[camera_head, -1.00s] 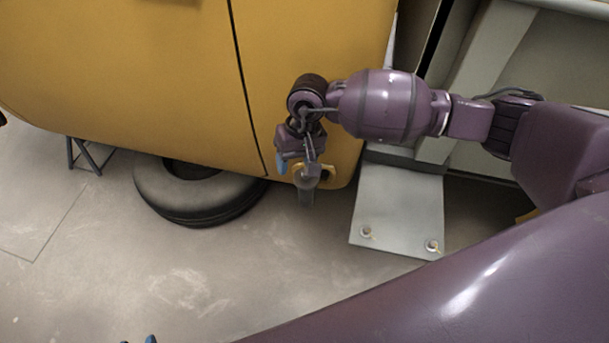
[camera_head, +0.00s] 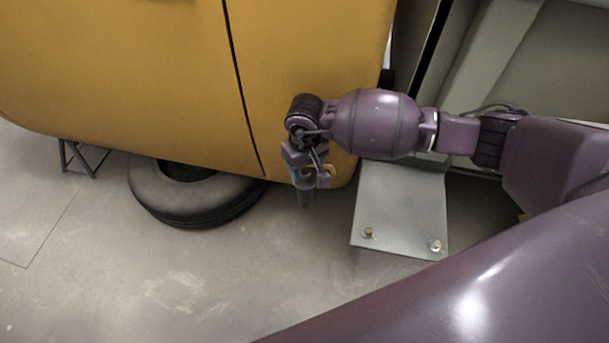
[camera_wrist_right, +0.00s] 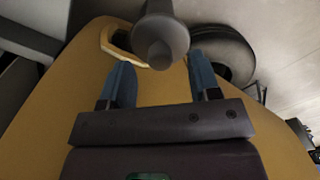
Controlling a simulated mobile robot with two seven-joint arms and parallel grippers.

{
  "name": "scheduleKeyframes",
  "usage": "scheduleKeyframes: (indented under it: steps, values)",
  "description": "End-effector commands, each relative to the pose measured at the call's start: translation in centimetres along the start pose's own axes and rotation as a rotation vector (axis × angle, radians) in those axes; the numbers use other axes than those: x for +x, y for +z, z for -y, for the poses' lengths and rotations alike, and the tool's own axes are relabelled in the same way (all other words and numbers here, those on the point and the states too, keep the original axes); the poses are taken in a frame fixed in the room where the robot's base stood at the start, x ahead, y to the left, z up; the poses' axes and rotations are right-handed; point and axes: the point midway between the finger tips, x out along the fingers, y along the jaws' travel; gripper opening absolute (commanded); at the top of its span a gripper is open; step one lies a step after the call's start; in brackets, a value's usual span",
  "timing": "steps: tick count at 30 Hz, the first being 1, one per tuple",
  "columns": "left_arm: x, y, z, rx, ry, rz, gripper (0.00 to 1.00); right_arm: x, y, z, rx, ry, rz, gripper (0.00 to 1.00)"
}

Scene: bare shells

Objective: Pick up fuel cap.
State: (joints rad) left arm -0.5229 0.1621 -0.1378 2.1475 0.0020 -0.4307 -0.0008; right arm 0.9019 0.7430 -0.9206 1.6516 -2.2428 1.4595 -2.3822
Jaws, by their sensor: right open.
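A grey, rounded, stepped part, which looks like the fuel cap (camera_wrist_right: 161,38), shows at the top of the right wrist view. In the head view it hangs as a small grey cylinder (camera_head: 306,195) at the lower edge of the yellow body. My right gripper (camera_wrist_right: 158,62) is open, its two blue fingers pointing at the cap. The cap's near end lies in line with the gap between the fingertips, with space on both sides. In the head view my right gripper (camera_head: 299,174) partly hides the cap. My left gripper is out of view.
The yellow vehicle body (camera_head: 120,80) fills the upper left. A yellow-rimmed opening (camera_wrist_right: 108,40) is beside the cap. A tyre (camera_head: 195,200) lies on the floor below the body. A grey plate (camera_head: 400,210) with two bolts is to the right. Open floor lies in front.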

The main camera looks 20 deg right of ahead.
Motion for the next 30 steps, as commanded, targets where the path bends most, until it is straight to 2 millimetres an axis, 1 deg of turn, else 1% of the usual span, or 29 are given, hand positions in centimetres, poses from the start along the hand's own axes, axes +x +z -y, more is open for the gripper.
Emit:
scheduleKeyframes:
  steps: [1,3,6,14,15,17,24,25,30]
  values:
    - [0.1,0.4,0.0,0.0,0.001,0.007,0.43,1.2,0.3,0.1,0.002,-0.004,0.008,0.57]
    - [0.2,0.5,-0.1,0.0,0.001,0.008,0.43,1.9,0.2,0.1,0.001,-0.002,0.006,0.57]
    - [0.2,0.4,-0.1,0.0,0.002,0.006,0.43,2.6,0.2,0.1,0.0,-0.002,0.004,0.57]
    - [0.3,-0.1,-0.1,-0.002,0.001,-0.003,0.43,2.6,0.1,0.1,0.0,-0.001,0.0,0.57]
    - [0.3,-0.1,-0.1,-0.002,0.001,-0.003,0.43,2.6,0.1,0.1,0.0,-0.001,0.0,0.54]
    - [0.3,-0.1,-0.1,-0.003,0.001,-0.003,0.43,2.6,0.1,0.1,0.0,-0.001,0.001,0.45]
    - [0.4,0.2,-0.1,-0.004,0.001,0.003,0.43,2.6,0.1,0.1,0.0,-0.001,0.001,0.08]
    - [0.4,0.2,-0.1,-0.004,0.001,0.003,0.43,2.6,0.1,0.1,0.0,-0.001,0.001,0.04]
    - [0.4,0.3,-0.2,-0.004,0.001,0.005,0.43,2.6,0.1,0.1,0.0,-0.001,0.001,0.04]
